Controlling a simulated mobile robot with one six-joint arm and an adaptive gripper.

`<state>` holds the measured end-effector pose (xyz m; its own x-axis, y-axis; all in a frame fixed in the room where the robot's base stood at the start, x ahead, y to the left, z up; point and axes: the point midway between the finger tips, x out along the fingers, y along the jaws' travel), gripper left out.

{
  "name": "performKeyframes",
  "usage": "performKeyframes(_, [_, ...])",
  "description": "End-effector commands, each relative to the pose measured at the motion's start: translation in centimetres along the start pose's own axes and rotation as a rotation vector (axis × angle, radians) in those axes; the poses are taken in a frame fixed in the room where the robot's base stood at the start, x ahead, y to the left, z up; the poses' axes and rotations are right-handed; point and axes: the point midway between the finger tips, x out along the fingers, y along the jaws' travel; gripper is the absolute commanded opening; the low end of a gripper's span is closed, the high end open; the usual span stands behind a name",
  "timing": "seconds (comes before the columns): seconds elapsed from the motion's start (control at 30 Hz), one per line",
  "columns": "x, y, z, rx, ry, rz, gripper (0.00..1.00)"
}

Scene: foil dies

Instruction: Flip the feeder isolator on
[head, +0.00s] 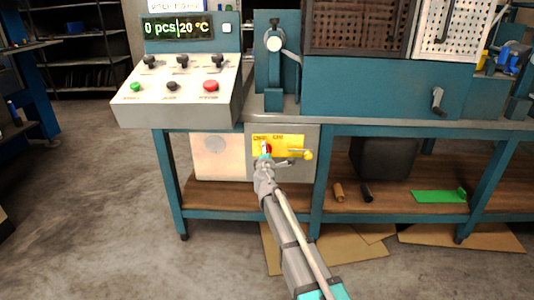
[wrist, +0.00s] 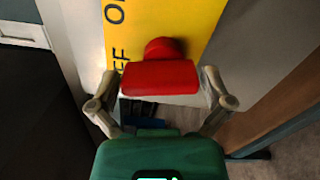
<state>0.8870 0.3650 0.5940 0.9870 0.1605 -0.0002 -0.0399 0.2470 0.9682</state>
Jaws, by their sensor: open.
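The feeder isolator is a red handle on a yellow plate (head: 291,142), fixed to a grey box under the bench. In the wrist view the red handle (wrist: 160,78) is a wide bar on a round red hub. It stands out from the yellow plate (wrist: 172,20), whose black letters run along its left edge, partly cut off or hidden. My gripper (head: 265,157) is at the handle in the head view and covers part of it. In the wrist view its two fingers are apart, one at each end of the red bar. I cannot tell whether they touch it.
A yellow lever (head: 307,154) sticks out at the plate's right. The control console (head: 185,90) with buttons overhangs at upper left. The teal bench frame (head: 317,175) stands right of the box. A green piece (head: 438,197) lies on the lower shelf. Floor at left is clear.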

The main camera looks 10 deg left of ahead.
Motion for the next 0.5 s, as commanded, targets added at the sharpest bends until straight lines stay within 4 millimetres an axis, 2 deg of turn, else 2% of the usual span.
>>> performKeyframes(0.37, [0.27, 0.0, 0.0, 0.0, 0.0, 0.0, 1.0])
performKeyframes(0.5, [0.26, 0.0, 0.0, 0.0, 0.0, 0.0, 0.74])
